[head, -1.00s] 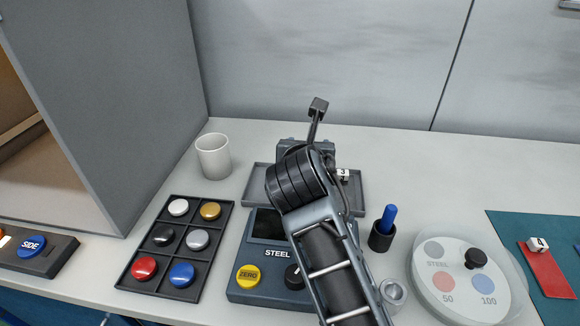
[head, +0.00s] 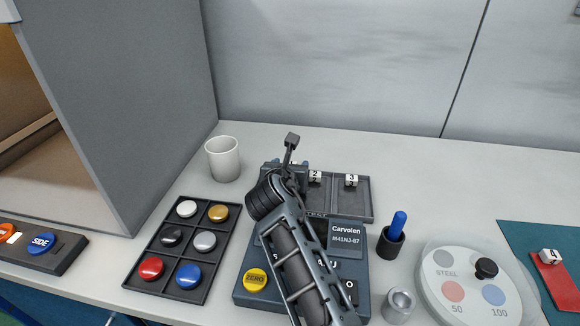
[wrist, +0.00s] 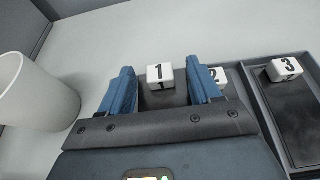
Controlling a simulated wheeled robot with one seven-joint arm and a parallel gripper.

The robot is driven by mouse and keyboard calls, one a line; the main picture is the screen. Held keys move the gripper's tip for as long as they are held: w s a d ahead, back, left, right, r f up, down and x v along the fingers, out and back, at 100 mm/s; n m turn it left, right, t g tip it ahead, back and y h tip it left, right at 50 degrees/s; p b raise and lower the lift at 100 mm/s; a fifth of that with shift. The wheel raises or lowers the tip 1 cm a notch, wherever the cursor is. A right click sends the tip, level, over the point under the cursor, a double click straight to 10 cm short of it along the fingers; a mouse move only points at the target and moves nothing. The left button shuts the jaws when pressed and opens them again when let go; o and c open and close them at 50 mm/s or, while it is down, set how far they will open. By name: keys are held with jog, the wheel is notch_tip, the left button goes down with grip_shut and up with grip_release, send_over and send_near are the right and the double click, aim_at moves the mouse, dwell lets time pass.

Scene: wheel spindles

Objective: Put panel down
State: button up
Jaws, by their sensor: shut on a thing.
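My gripper (wrist: 161,72) is at the left part of the dark grey tray (head: 369,207), pointing down. Its two blue fingers stand apart in the wrist view with a dark grey piece (wrist: 166,98) between them. I take this piece to be the panel, though most of it is hidden. A white cube marked 1 (wrist: 160,75) shows just beyond it, between the fingers. In the head view my own arm covers the grip. I cannot tell whether the panel touches the tray floor.
Cubes marked 2 (head: 315,176) and 3 (head: 351,181) sit in the tray. A white cup (head: 222,158) stands left of it. A blue-handled tool in a holder (head: 391,240) stands to the right.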

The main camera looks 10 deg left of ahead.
jog(key=shift+f, duration=0.5)
jog(key=o, duration=1.1)
jog(key=shift+r, duration=0.1)
jog(key=shift+r, duration=0.55)
jog(key=v, duration=1.2)
jog(key=shift+f, duration=0.2)
